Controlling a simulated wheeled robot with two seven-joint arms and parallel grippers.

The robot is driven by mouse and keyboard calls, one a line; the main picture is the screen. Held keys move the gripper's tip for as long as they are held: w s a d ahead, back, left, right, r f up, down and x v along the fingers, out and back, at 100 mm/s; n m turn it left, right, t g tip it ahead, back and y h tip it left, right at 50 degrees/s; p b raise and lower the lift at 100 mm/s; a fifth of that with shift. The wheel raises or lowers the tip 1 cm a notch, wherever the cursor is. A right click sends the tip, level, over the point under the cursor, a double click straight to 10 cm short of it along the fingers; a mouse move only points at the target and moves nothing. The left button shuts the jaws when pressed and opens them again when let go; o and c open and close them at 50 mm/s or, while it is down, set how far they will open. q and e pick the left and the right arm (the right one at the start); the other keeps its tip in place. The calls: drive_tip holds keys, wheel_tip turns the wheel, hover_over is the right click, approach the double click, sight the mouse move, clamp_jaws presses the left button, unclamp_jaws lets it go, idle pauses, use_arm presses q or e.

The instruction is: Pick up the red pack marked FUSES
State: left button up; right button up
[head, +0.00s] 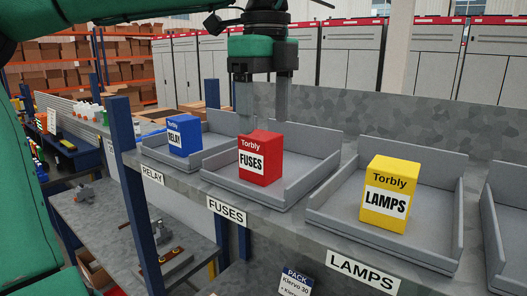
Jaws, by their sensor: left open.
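The red pack marked FUSES (260,160) stands upright in the grey tray (318,172) behind the FUSES label. My left gripper (262,112) points down from above, just behind and over the red pack. Its two fingers are apart, one near the pack's back left and one near its back right. The lower ends of the fingers are partly hidden by the pack, so I cannot tell whether they touch it. My right gripper is not in view.
A blue RELAY pack (184,135) stands in the tray to the left. A yellow LAMPS pack (390,194) stands in the tray to the right. Low tray walls divide the shelf. A blue post (134,185) rises at the shelf's left end.

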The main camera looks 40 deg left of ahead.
sight(265, 135)
use_arm(q)
drive_tip(key=f, duration=0.2)
drive_tip(key=shift+w+f, duration=0.35)
drive_tip(key=shift+s+f+p, duration=0.1)
drive_tip(key=shift+s+p, duration=0.05)
drive_tip(key=shift+p, duration=0.2)
drive_tip(key=shift+s+a+f+p, duration=0.1)
drive_tip(key=shift+s+f+p, duration=0.1)
drive_tip(key=shift+p, duration=0.1)
drive_tip(key=f, duration=0.1)
drive_tip(key=f+p, duration=0.2)
drive_tip(key=f, duration=0.1)
drive_tip(key=shift+s+a, duration=0.15)
drive_tip(key=shift+a, duration=0.15)
drive_tip(key=shift+f, duration=0.35)
drive_tip(key=shift+d, duration=0.1)
drive_tip(key=shift+c, duration=0.4)
drive_tip(key=c, duration=1.1)
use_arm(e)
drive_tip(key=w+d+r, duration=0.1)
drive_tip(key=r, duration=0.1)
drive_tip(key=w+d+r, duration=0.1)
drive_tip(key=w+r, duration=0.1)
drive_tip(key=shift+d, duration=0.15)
